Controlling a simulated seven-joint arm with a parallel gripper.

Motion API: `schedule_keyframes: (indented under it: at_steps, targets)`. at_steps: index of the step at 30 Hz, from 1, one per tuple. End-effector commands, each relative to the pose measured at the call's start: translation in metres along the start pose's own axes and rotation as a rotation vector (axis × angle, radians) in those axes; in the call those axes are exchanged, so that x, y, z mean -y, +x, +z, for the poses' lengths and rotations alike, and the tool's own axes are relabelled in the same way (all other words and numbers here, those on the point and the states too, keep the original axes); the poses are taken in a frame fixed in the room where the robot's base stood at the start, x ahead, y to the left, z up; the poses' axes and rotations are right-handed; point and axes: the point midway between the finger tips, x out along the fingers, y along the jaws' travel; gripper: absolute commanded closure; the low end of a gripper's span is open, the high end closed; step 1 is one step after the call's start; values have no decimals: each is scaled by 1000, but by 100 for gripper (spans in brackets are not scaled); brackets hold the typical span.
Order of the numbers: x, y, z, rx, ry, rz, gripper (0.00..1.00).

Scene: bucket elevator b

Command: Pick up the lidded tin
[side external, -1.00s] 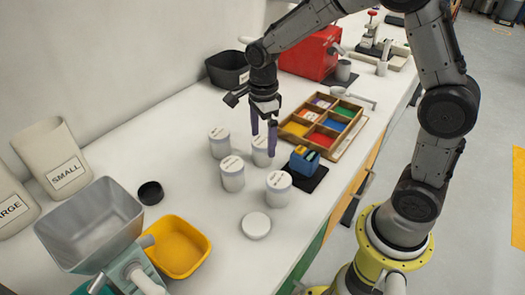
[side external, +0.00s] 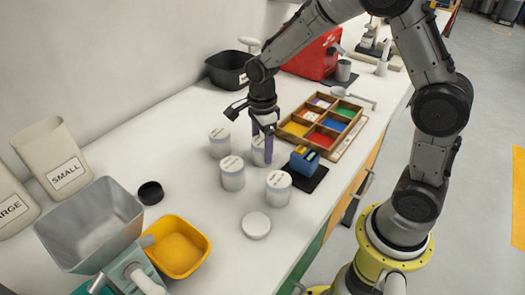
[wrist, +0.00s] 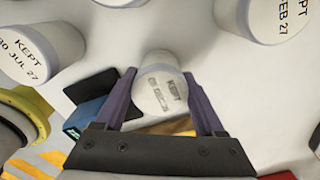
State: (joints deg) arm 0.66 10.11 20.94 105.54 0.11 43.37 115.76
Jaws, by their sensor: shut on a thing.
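Several white lidded tins with dated lids stand in a cluster on the white counter. My gripper (side external: 262,146) points down with its purple fingers on either side of the rear right tin (side external: 258,157), shut on it. In the wrist view this tin (wrist: 160,92) sits between the fingertips of my gripper (wrist: 160,76), its lid marked "KEPT" and a date that is hard to read. It appears upright on the counter. The fingers hide part of it in the side view. The other tins stand at the left (side external: 219,143), front left (side external: 232,173) and front right (side external: 278,188).
A blue box on a black mat (side external: 310,179) is close on the right, with a wooden divided tray (side external: 352,140) behind it. A loose white disc (side external: 256,225) lies in front. A yellow bin (side external: 178,247), black cup (side external: 150,193) and black tub (side external: 228,72) stand further off.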

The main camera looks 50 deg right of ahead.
Motion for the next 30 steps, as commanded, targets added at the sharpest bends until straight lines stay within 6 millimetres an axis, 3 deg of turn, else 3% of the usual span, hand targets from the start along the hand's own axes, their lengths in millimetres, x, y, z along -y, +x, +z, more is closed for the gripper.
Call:
schedule_keyframes:
  at_steps: [11,19,28,30]
  targets:
    - [1,-4,0,1,0,-3,94]
    - [2,-33,0,2,0,-7,94]
    - [-46,-95,-22,3,0,-9,94]
    - [-61,-100,-30,1,0,-4,94]
